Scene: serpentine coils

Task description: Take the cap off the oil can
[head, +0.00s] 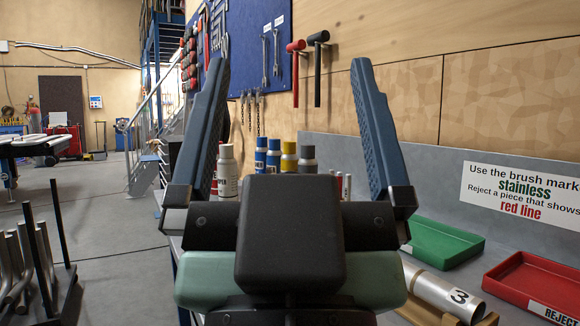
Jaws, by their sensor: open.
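My gripper (291,66) is open and fills the middle of the head view. Its two blue fingers stand wide apart and point up and away, with nothing between them at the tips. Behind it, a row of small bottles and cans stands on the bench. A white one with a grey cap (227,172) is at the left. Two blue-and-white ones (260,156), a yellow one (289,158) and a dark-capped one (307,160) are to its right. Their lower parts are hidden by my gripper. I cannot tell which, if any, is the oil can.
A green tray (440,232) and a red reject tray (530,278) lie at the right. A metal tube marked 3 (445,290) lies nearer. Red and black hammers (317,70) hang on the wall. Upright bars (45,240) stand at the left. Open floor lies left of the bench.

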